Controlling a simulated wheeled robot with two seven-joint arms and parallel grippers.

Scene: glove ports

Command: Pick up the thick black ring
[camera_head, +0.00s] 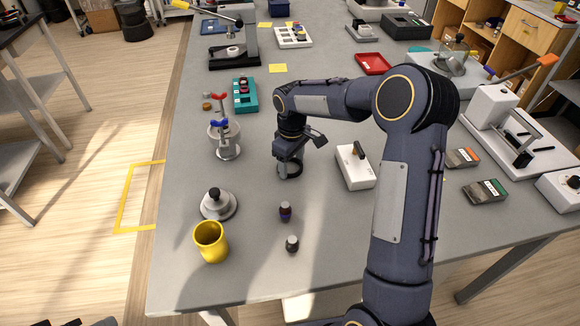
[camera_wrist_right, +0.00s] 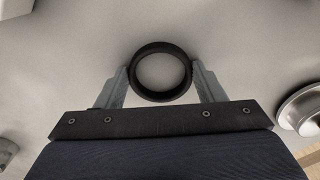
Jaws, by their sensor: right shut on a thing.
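The thick black ring (camera_wrist_right: 160,98) lies between the two fingers of my right gripper (camera_wrist_right: 160,88) in the right wrist view, and the fingers touch it on both sides. In the head view the ring (camera_head: 291,169) shows at the fingertips of my right gripper (camera_head: 285,168), at or just above the grey table (camera_head: 260,265); I cannot tell if it is clear of the surface. The gripper is shut on the ring and points down. My left gripper is not in view.
A white box with a dark handle (camera_head: 355,168) stands just right of the gripper. A clamp stand (camera_head: 226,150) is to the left. A metal lidded piece (camera_head: 218,204), a yellow cup (camera_head: 211,242) and two small dark bottles (camera_head: 285,212) stand nearer. Table around the ring is clear.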

